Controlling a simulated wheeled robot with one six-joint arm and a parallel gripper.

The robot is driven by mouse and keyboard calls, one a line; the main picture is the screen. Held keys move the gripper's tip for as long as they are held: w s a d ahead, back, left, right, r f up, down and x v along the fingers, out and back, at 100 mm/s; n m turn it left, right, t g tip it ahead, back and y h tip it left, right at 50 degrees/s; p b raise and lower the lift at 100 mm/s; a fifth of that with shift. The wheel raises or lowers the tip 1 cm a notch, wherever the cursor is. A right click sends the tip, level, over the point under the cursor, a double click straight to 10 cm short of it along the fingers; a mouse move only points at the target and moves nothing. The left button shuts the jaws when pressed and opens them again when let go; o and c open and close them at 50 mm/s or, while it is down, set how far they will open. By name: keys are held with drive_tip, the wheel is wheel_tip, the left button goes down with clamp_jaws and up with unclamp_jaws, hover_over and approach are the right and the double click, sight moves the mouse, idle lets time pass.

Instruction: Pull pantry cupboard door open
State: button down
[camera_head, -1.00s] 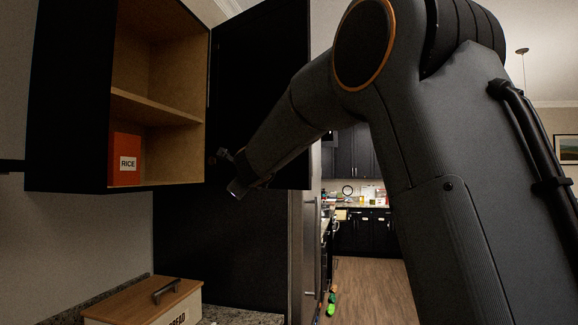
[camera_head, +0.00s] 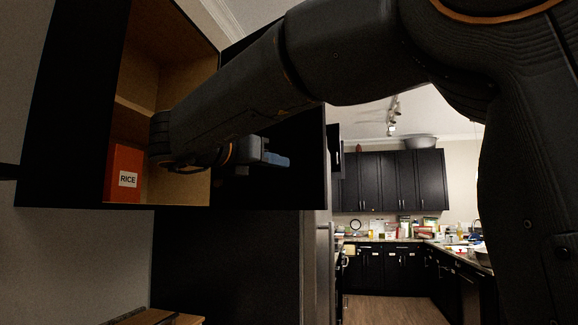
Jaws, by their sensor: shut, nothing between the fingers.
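The black pantry cupboard (camera_head: 75,110) hangs on the wall at the left, with its pale wooden inside showing. Its black door (camera_head: 295,190) stands swung well open to the right of the opening. My gripper (camera_head: 282,160) is shut and empty, with its tips pointing right. It shows in front of the door's face; I cannot tell whether it touches it. My forearm crosses the opening and hides part of the shelf and the upper door. The door handle is not visible.
An orange-red RICE box (camera_head: 125,172) stands on the cupboard floor beside my arm. A wooden lid (camera_head: 160,318) shows at the bottom edge. Beyond the door are dark kitchen cabinets (camera_head: 395,180), a cluttered counter and open wooden floor (camera_head: 385,309).

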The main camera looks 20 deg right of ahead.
drive_tip(key=p, duration=0.5)
approach(315, 170)
drive_tip(key=x, duration=0.4)
drive_tip(key=shift+w+d+r, duration=0.1)
drive_tip(key=shift+d+r, duration=0.1)
drive_tip(key=shift+d, duration=0.15)
drive_tip(key=shift+x, duration=0.9)
drive_tip(key=shift+w+f, duration=0.1)
drive_tip(key=shift+f, duration=0.05)
